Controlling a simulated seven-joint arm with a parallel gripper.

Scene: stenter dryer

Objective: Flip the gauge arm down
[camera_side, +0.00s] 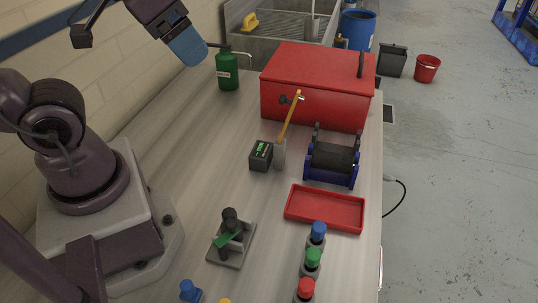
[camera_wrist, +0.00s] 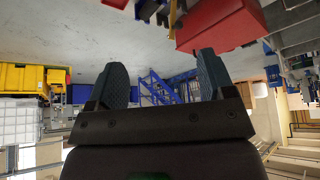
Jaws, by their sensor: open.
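A yellow gauge arm (camera_side: 290,116) points up, leaning slightly to the right, from a small grey post (camera_side: 279,154). A dark gauge box with a green display (camera_side: 261,155) stands just left of the post. My gripper (camera_side: 196,50) is high at the upper left in the side view, well away from the gauge arm. In the wrist view my gripper (camera_wrist: 163,78) shows two blue-grey fingers spread apart with nothing between them.
A large red box (camera_side: 316,85) stands behind the gauge arm. A blue-framed black roller (camera_side: 332,162) and a red tray (camera_side: 325,209) lie to the right. A green bottle (camera_side: 228,72) stands near the wall. A small stand (camera_side: 231,240) and coloured-capped pieces are in front. The bench's middle-left is clear.

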